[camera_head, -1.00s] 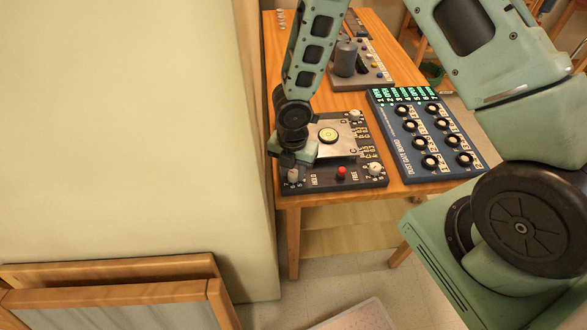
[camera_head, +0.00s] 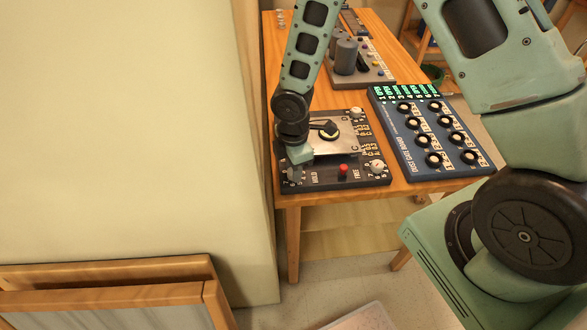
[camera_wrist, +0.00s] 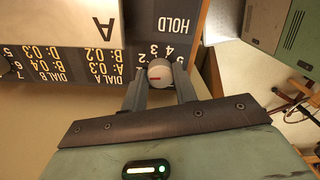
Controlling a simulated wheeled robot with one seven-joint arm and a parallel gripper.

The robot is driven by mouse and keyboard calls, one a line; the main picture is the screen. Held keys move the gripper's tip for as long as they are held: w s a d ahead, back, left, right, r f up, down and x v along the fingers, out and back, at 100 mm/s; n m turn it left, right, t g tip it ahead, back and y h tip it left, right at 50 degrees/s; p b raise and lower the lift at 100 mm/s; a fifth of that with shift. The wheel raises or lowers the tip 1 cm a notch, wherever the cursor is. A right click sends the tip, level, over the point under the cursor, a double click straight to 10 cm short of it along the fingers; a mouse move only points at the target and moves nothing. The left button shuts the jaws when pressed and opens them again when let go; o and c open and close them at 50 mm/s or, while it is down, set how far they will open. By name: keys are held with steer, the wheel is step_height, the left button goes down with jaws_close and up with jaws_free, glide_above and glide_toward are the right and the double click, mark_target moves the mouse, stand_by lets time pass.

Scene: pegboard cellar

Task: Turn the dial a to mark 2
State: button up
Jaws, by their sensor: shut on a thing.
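A grey-white dial (camera_wrist: 160,66) with a red line on its cap sits between the two fingers of my gripper (camera_wrist: 160,80) in the wrist view. The fingers are closed on its sides. It stands at the panel corner, near the letter A and the word HOLD. Upside-down numbers are printed around it, partly hidden; the exact mark it points to cannot be told. In the head view, my gripper (camera_head: 293,168) is over the front left corner of the dark panel (camera_head: 325,180) and hides this dial.
The panel also carries a metal plate (camera_head: 342,145), a red button (camera_head: 343,169) and white dials at right (camera_head: 377,166) and at the back (camera_head: 356,112). A blue knob board (camera_head: 425,135) stands to the right. A grey cylinder device (camera_head: 347,58) is behind. A pale block (camera_head: 130,130) borders the left.

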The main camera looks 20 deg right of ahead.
steer(key=m+b, duration=0.2)
steer(key=m, duration=0.4)
steer(key=shift+m, duration=0.4)
stand_by(0.4)
steer(key=o, duration=1)
steer(key=shift+c, duration=0.2)
steer(key=shift+r, duration=0.1)
step_height(320, 180, up, 17)
steer(key=shift+w+r+b, duration=0.15)
steer(key=shift+b, duration=0.25)
steer(key=shift+d, duration=0.1)
steer(key=s+a+r+m, duration=0.1)
steer(key=s+a, duration=0.2)
steer(key=s, duration=0.7)
steer(key=s+a+r+m, duration=0.2)
steer(key=s+a, duration=0.1)
steer(key=s, duration=0.8)
steer(key=shift+y, duration=0.3)
